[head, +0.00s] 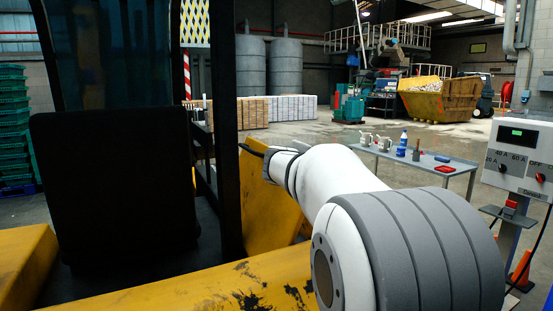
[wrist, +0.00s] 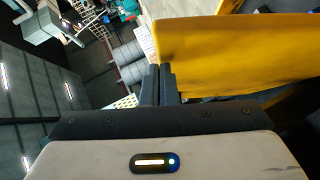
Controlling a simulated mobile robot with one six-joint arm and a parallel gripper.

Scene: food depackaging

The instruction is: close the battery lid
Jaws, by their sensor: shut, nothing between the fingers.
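A yellow panel (head: 268,205), which looks like the battery lid, stands steeply raised past my arm in the head view. In the wrist view this large yellow panel (wrist: 225,50) fills the upper right. My gripper (wrist: 160,68) is shut and empty, with its dark fingers beside the panel's lower left edge. I cannot tell whether they touch it. In the head view my white and grey arm reaches across to the panel's upper part and hides some of it.
The yellow truck body (head: 215,285) lies close in front, with a black seat back (head: 112,185) and a dark upright post (head: 228,130) at left. A control box (head: 520,155) stands at right.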

